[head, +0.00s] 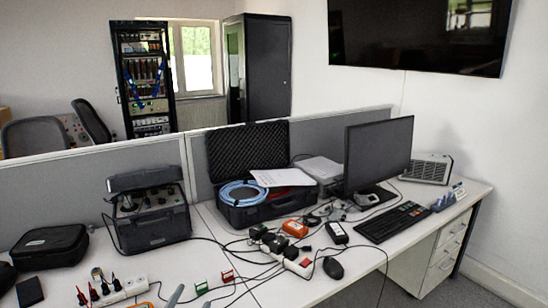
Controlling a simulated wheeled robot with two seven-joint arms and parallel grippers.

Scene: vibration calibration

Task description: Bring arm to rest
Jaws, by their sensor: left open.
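My left gripper (191,298) shows only at the bottom edge of the head view, left of centre. Its grey fingertips stand apart, with nothing visible between them. The rest of that arm is cut off by the frame. The fingertips appear over the front of the white desk (165,270), near loose cables; whether they touch anything cannot be told. My right gripper is not in view.
A power strip (122,292) with plugs lies left of the gripper. Beyond are a black instrument case (150,225), an open case (262,208) with blue cable, a monitor (378,152), a keyboard (394,222) and a mouse (333,267). Cables cross the desk's middle.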

